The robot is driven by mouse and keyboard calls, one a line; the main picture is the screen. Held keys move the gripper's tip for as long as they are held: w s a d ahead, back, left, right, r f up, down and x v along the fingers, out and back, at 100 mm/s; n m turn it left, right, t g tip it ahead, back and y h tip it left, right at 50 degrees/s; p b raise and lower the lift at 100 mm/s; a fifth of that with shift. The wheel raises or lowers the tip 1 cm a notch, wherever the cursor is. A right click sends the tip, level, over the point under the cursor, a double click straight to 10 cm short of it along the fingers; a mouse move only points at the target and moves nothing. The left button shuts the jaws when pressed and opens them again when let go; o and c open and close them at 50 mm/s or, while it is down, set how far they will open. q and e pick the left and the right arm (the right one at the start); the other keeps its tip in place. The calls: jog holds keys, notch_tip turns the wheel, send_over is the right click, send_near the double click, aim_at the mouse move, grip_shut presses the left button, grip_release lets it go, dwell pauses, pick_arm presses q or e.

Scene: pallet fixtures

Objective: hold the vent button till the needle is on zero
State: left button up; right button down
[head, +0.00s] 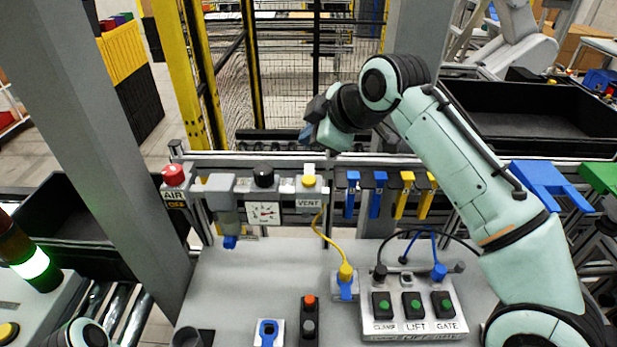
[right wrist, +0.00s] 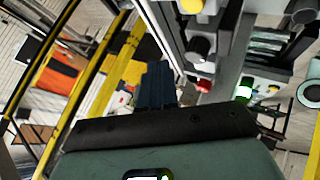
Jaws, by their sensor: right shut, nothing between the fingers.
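The yellow vent button (head: 309,181) sits on a grey box above the VENT label (head: 308,203) on the rail behind the bench. The white gauge (head: 263,213) is left of it, with a dark scale and a reddish needle; the exact needle reading is too small to tell. My right gripper (head: 308,134) is shut and empty, above and behind the vent button, not touching it. In the right wrist view its dark fingers (right wrist: 158,85) are together, and a yellow button (right wrist: 190,5) shows at the top edge. My left gripper is out of view.
A red AIR knob (head: 174,175) and a black knob (head: 263,177) share the rail. Blue and yellow hooks (head: 376,195) hang to the right. A yellow cable (head: 322,235) runs down to the bench (head: 250,285). The CLAMP, LIFT and GATE switch box (head: 412,325) stands at front right.

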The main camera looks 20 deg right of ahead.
send_over(311, 182)
notch_tip(311, 182, down, 5)
jog(key=shift+w+f+b, duration=0.1)
jog(key=shift+f+b, duration=0.05)
jog(key=shift+b, duration=0.25)
jog(key=shift+w+f, duration=0.1)
jog(key=shift+f, duration=0.25)
jog(key=shift+s+f+b, duration=0.2)
jog(key=shift+s+b, duration=0.2)
jog(key=shift+w, duration=0.35)
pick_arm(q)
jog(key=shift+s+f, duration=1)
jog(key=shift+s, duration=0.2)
pick_arm(e)
jog(key=shift+s, duration=0.15)
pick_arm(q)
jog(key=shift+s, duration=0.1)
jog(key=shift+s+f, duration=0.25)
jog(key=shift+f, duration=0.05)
pick_arm(e)
jog(key=shift+f, duration=0.4)
pick_arm(q)
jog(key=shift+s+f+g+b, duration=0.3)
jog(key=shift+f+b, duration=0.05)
jog(key=shift+b, duration=0.05)
pick_arm(e)
jog(key=shift+f, duration=0.6)
dwell(3.0)
